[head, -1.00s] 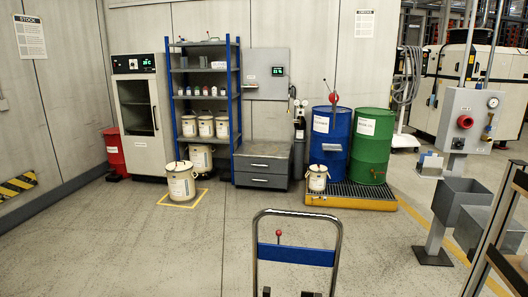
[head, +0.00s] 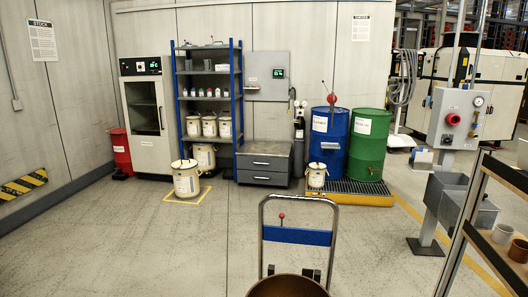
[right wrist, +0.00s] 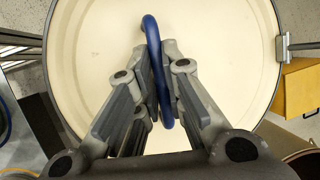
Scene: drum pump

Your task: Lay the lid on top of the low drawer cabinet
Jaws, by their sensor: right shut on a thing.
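The lid (right wrist: 100,75) is a round cream disc with a blue loop handle (right wrist: 155,60), seen from above in the right wrist view. My right gripper (right wrist: 160,95) is shut on this handle. A metal clip shows at the disc's right rim; I cannot tell whether the lid rests on something. The low drawer cabinet (head: 263,164), grey with two drawers, stands against the back wall in the head view, between the blue shelf and the blue drum. Its top looks bare, and the lid is well away from it. My left gripper is not in view.
A hand truck (head: 297,237) with a blue crossbar stands ahead. A brown round open vessel (head: 287,287) is at the bottom edge. White pails (head: 186,179) stand left of the cabinet, drums on a yellow pallet (head: 361,199) to its right. The left floor is clear.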

